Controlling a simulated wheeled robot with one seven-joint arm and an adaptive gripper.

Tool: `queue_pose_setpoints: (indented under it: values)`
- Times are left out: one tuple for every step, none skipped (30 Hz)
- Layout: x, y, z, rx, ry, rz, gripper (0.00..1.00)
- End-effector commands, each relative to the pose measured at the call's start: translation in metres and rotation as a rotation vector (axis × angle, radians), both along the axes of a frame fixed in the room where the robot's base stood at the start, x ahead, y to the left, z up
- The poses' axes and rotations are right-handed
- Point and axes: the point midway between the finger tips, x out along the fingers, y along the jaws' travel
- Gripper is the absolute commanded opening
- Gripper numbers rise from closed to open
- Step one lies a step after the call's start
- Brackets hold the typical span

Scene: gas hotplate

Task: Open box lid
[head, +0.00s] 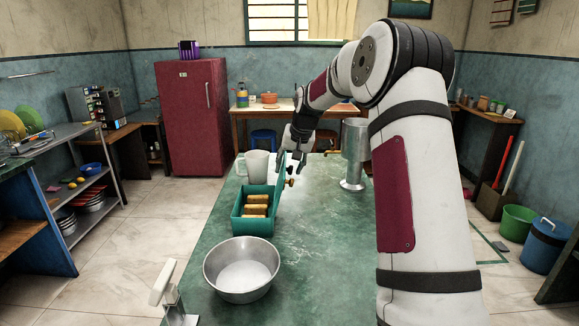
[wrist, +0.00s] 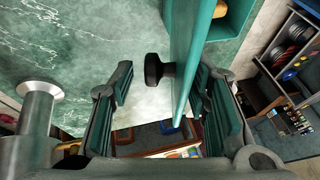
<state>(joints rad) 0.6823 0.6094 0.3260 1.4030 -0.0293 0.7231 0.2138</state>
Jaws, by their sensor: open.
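A teal box (head: 252,225) stands on the green counter, with its inside showing and several golden-brown bars (head: 256,210) in it. Its teal lid (head: 280,180) stands raised, roughly upright, along the box's right side. My gripper (head: 291,163) is at the raised lid. In the wrist view, my gripper (wrist: 165,90) is open, with the lid and knob appearing between its fingers. I cannot tell whether a finger touches the lid.
A metal bowl (head: 242,272) stands in front of the box and a pale mug (head: 253,167) behind it. A tall metal vessel (head: 354,155) stands to the right. The green counter (head: 310,260) is clear right of the box.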

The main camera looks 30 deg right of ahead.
Motion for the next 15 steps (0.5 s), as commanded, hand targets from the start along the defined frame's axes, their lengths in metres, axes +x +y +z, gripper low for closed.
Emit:
queue_pose_setpoints:
  values:
    - [0.0004,0.0001,-0.0003,0.0,0.0,0.0,0.43]
    - [0.0004,0.0001,-0.0003,0.0,0.0,0.0,0.43]
    - [0.0003,0.0,-0.0002,0.0,0.0,0.0,0.43]
    - [0.0003,0.0001,-0.0002,0.0,0.0,0.0,0.43]
    - [0.0003,0.0,-0.0002,0.0,0.0,0.0,0.43]
    - [0.0001,0.0001,-0.0002,0.0,0.0,0.0,0.43]
    - [0.0001,0.0001,-0.0002,0.0,0.0,0.0,0.39]
    - [0.0001,0.0001,-0.0002,0.0,0.0,0.0,0.32]
    - [0.0001,0.0,-0.0002,0.0,0.0,0.0,0.23]
    - [0.0,0.0,-0.0001,0.0,0.0,0.0,0.16]
    - [0.0001,0.0,-0.0002,0.0,0.0,0.0,0.09]
    - [0.0,-0.0001,-0.0002,0.0,0.0,0.0,0.0]
    - [0.0,-0.0001,-0.0002,0.0,0.0,0.0,0.0]
    - [0.0,-0.0002,-0.0002,0.0,0.0,0.0,0.0]
    - [-0.0001,-0.0001,-0.0003,0.001,0.001,0.0,0.0]
